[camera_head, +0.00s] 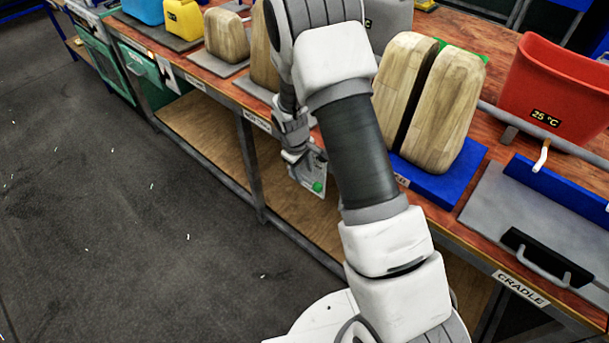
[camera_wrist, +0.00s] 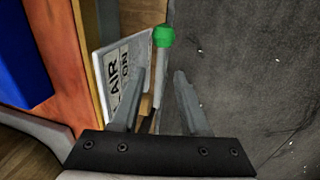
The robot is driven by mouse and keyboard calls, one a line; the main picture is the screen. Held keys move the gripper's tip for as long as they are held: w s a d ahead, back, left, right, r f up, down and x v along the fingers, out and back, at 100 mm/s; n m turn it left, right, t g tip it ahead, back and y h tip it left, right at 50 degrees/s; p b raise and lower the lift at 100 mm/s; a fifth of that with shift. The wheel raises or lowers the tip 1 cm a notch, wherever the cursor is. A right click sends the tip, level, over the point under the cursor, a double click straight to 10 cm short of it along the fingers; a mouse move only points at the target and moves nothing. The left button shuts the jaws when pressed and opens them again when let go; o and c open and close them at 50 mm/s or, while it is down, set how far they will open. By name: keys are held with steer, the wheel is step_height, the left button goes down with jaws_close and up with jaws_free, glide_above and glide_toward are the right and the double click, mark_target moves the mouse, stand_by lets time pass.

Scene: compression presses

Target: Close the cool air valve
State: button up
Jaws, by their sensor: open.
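The air valve's plate (camera_wrist: 118,75), white with black lettering reading "AIR" and "ON", is on the bench's front side. It also shows in the head view (camera_head: 305,174). Its green knob (camera_wrist: 163,37) lies just beyond my fingertips, close to the midline between them. The knob also shows in the head view (camera_head: 318,187). A small tan part (camera_wrist: 146,105) shows between the fingers, near the plate. My gripper (camera_wrist: 159,72) is open, with nothing held. In the head view my gripper (camera_head: 297,155) is beside the plate, partly hidden by my arm.
On the bench, pale wooden blocks (camera_head: 452,112) stand on a blue mat (camera_head: 450,178). A yellow container (camera_head: 184,20) is farther left. The dark floor (camera_head: 110,200) is open.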

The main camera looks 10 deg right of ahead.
steer(key=shift+w+d+f, duration=0.15)
steer(key=shift+f, duration=0.85)
jaws_close()
stand_by(0.8)
